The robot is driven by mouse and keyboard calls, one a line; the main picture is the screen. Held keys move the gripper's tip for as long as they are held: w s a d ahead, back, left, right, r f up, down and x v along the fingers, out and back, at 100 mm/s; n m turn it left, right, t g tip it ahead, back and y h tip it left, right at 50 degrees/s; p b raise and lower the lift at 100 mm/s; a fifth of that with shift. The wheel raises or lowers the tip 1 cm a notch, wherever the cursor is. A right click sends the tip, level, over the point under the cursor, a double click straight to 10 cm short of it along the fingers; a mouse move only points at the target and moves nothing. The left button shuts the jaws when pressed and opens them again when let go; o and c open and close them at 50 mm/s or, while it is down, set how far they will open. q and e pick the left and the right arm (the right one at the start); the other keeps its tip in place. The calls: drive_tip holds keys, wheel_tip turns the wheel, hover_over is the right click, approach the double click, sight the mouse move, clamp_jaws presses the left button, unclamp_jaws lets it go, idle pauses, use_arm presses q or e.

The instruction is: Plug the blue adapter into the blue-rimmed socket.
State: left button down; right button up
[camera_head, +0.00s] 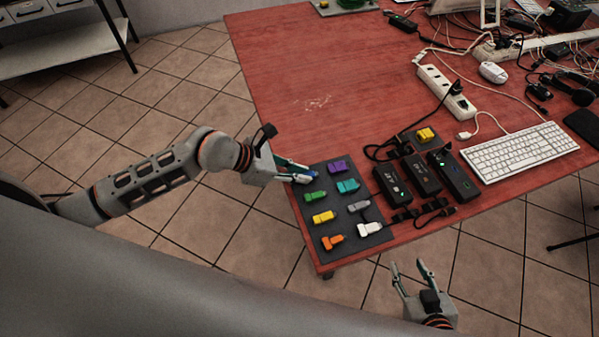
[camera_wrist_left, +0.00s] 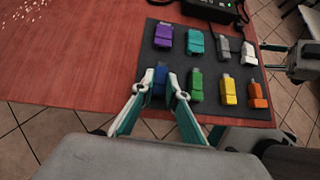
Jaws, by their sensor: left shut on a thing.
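The blue adapter (camera_wrist_left: 160,78) lies at the near left corner of the dark mat (camera_wrist_left: 212,67), between my left gripper's fingertips. My left gripper (camera_wrist_left: 169,95) is shut on it; in the head view the gripper (camera_head: 309,174) is at the mat's far left corner, and only a bit of blue (camera_head: 313,175) shows between the fingers. I cannot tell whether the adapter still touches the mat. My right gripper (camera_head: 408,267) is open and empty, off the table's near edge.
Several coloured adapters, including a green one (camera_head: 315,196) and a purple one (camera_head: 337,167), lie close around on the mat. Three black boxes (camera_head: 424,174), a yellow block (camera_head: 425,134), a white power strip (camera_head: 445,92) and a keyboard (camera_head: 520,152) lie beyond. The table's far left is clear.

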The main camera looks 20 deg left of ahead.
use_arm(q)
drive_tip(key=shift+r+p, duration=1.9)
drive_tip(key=shift+r, duration=0.4)
drive_tip(key=shift+r+p, duration=0.5)
drive_tip(key=shift+r, duration=0.6)
drive_tip(key=shift+r, duration=0.1)
